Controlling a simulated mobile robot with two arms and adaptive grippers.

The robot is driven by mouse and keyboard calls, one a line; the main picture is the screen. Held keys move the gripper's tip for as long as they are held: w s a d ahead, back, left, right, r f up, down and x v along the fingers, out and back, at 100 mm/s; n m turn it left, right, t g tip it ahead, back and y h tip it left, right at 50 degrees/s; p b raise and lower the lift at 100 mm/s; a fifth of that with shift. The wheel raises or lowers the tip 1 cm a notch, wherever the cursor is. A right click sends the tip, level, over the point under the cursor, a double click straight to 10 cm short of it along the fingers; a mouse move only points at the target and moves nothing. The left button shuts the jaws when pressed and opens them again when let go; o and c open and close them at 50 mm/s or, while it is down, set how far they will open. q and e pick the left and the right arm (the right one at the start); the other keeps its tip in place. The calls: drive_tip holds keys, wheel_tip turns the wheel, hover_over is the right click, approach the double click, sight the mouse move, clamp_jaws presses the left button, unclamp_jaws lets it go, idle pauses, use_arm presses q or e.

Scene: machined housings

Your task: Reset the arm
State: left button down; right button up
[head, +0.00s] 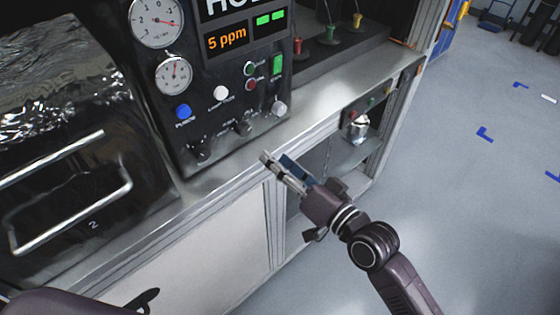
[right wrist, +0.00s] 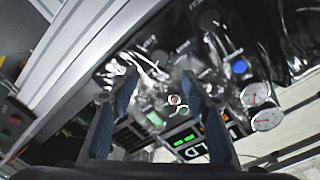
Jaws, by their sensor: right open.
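My right arm comes in from the lower right of the head view. Its gripper (head: 277,160) is in front of the bench edge, below the control panel (head: 225,85), and holds nothing. In the right wrist view the two blue-padded fingers (right wrist: 160,90) stand apart with the control panel (right wrist: 172,122) seen between and beyond them. A dark part of my own body shows at the lower left of the head view. My left gripper cannot be made out there.
A dark glossy door with a metal handle (head: 70,190) is at the left. The panel has gauges (head: 157,22), a blue button (head: 183,111) and knobs. An open shelf bay (head: 350,150) lies under the bench.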

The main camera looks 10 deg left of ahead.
idle(0.3)
